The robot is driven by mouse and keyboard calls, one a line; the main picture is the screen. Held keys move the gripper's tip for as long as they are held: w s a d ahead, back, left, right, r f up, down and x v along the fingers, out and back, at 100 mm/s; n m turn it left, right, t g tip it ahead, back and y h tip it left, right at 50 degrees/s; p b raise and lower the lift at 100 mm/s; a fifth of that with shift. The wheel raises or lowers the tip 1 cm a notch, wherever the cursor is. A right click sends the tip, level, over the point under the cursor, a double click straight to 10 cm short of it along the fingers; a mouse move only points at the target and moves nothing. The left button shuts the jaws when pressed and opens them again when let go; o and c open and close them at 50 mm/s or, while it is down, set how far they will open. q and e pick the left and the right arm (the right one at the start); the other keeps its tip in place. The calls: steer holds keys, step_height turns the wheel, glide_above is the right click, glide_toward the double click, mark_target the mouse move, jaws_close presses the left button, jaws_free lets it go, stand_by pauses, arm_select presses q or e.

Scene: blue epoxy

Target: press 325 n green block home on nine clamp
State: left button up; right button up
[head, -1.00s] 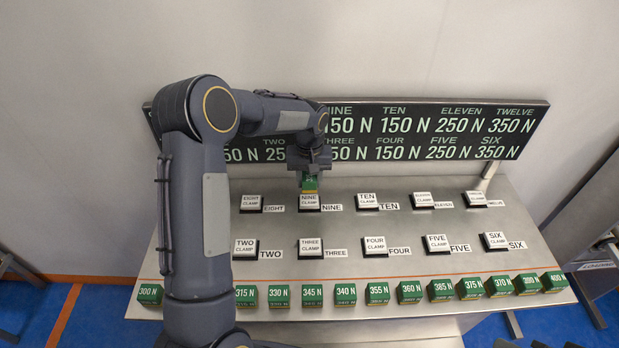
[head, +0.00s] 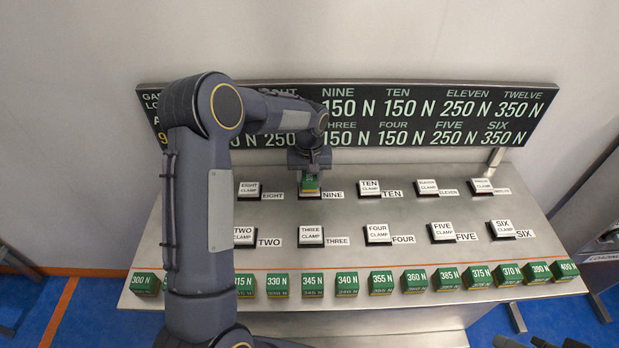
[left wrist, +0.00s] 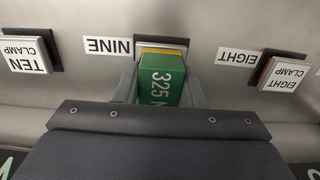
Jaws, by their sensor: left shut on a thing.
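The green block marked 325 N (left wrist: 162,84) is between the fingers of my left gripper (left wrist: 168,92), which is shut on it. In the head view the block (head: 310,183) is at the nine clamp (head: 309,196), in front of the black board, and covers most of the clamp. I cannot tell whether block and clamp touch. The NINE label (head: 333,195) lies to the right of the clamp.
The eight clamp (head: 248,188) and ten clamp (head: 369,187) stand on either side. Clamps two to six form a nearer row. Several green blocks, such as 345 N (head: 313,284), line the front edge. A black load board (head: 440,112) stands behind.

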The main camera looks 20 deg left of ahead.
arm_select(q)
steer(key=shift+f+b, duration=0.4)
steer(key=shift+f, duration=0.2)
steer(key=o, duration=1.1)
steer(key=shift+r, duration=0.1)
steer(key=shift+r, duration=0.1)
